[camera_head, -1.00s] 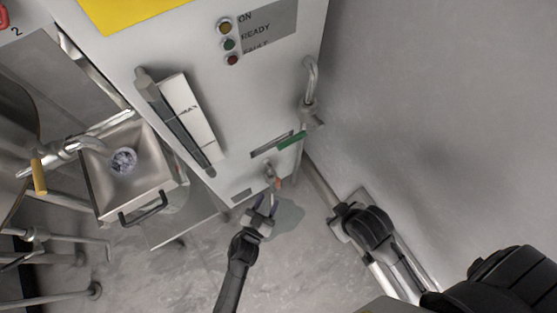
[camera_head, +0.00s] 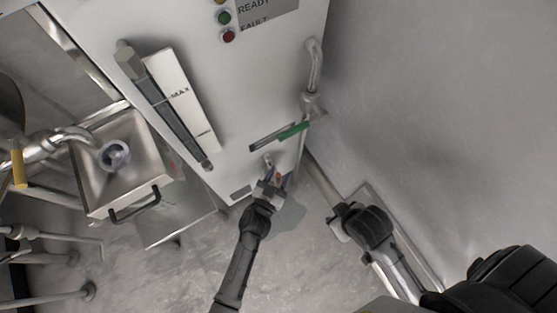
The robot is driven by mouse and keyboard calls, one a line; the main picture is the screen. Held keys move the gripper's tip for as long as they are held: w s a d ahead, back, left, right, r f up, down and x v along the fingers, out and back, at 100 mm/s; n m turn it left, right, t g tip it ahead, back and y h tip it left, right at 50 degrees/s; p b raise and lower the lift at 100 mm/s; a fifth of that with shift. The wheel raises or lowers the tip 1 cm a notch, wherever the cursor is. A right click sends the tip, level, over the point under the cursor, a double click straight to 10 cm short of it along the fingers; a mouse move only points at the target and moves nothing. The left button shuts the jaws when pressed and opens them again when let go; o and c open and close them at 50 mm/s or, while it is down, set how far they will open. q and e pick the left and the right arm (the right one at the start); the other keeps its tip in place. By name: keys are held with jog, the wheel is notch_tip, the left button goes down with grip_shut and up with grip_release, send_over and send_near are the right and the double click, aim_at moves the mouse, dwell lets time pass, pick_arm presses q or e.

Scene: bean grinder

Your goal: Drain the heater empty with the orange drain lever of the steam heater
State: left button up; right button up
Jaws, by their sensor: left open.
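The steam heater (camera_head: 245,110) is the tall white cabinet in the upper middle, with a sight gauge (camera_head: 180,92) marked MAX on its front. The orange drain lever (camera_head: 277,176) is small and low on the front, at a short metal drain valve (camera_head: 267,161). My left gripper (camera_head: 273,178) is open right at the lever, its fingers around or beside it; I cannot tell which, and the hand partly hides it. My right gripper (camera_head: 337,222) is to the right near the wall, empty-looking and away from the lever; its finger opening is not clear.
A grey wet patch (camera_head: 288,215) lies on the floor below the valve. A wall closes the right side.

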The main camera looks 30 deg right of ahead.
pick_arm(q)
grip_shut()
jog(key=shift+a, duration=0.1)
dwell(0.4)
jog(key=shift+s+a+f+n+t+h, duration=0.1)
jog(key=shift+a+f+n+t+h, duration=0.2)
jog(key=shift+a+n+t+h, duration=0.45)
jog(key=shift+s+a+f+n+t+h, duration=0.1)
jog(key=shift+a+f+n+t+h, duration=0.2)
jog(key=shift+a+n+t, duration=0.75)
jog(key=shift+s+a+f+n+t+h, duration=0.1)
jog(key=shift+a+f+n+t+h, duration=0.2)
jog(key=shift+a+n+t+h, duration=0.45)
jog(key=shift+a, duration=0.2)
grip_release()
